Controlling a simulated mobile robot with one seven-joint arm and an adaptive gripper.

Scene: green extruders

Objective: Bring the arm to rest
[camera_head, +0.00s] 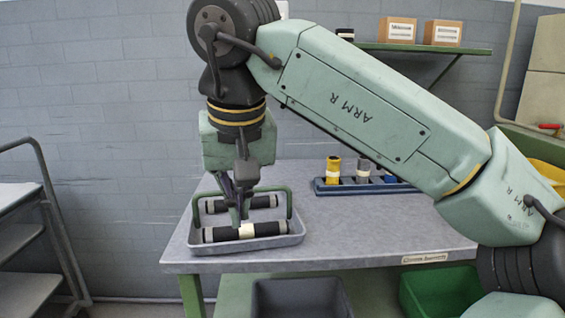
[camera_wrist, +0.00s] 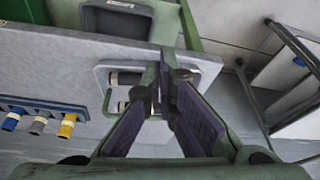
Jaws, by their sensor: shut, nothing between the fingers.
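My gripper (camera_head: 237,212) points down over the grey tray (camera_head: 272,244) at the left end of the table; its fingers are together and empty. In the wrist view the dark fingers of my gripper (camera_wrist: 167,88) converge in front of the tray (camera_wrist: 205,70) and hide part of it. Two black rollers lie in the tray. The front roller (camera_head: 270,229) has a pale middle band, and the fingertips show just in front of or above it; I cannot tell whether they touch. The rear roller (camera_head: 262,202) is partly behind my gripper. Green handles (camera_head: 289,204) stand at the tray's ends.
The grey table (camera_head: 400,225) has clear room right of the tray. A blue rack (camera_head: 325,188) with yellow, grey and blue-topped pieces stands at its back. Grey (camera_head: 300,298) and green (camera_head: 440,292) bins sit below. A shelf cart (camera_head: 22,238) stands left; a wall shelf (camera_head: 420,49) holds boxes.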

